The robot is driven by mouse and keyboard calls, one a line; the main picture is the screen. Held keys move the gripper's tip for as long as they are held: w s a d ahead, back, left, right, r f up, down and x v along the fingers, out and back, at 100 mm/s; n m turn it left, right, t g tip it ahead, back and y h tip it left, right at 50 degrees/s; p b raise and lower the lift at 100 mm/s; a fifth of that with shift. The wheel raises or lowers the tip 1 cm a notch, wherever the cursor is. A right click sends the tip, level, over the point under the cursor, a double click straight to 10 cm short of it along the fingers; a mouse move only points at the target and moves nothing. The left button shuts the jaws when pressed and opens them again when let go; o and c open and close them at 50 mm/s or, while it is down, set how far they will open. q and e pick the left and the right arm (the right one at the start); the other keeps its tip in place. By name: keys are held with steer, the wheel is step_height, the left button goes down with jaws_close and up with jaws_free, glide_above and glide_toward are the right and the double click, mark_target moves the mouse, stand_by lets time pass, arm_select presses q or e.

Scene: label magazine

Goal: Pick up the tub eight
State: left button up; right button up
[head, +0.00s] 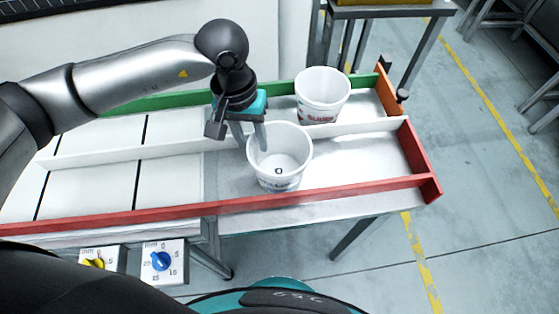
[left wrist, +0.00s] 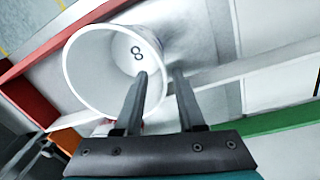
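The tub eight (head: 292,152) is a white, open-topped tub standing upright in the near lane, by the red rail. A dark 8 shows on its inside bottom in the left wrist view, where the tub (left wrist: 95,75) fills the upper left. My left gripper (head: 252,146) is over the tub's left rim, fingers pointing down. In the left wrist view the gripper (left wrist: 160,72) is open, one finger over the tub's mouth and the other outside its wall. I see no grip on the wall. My right gripper is not in view.
A second white tub (head: 322,92) with red lettering stands in the far lane, behind the white divider (head: 365,126). A red rail (head: 330,190) bounds the near side, a green rail (head: 150,101) the far side. The near lane is clear right of tub eight.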

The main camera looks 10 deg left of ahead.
mark_target(255, 163)
arm_select(q)
steer(key=shift+s+f, duration=0.1)
steer(key=shift+f, duration=3.45)
steer(key=shift+c, duration=0.3)
jaws_close()
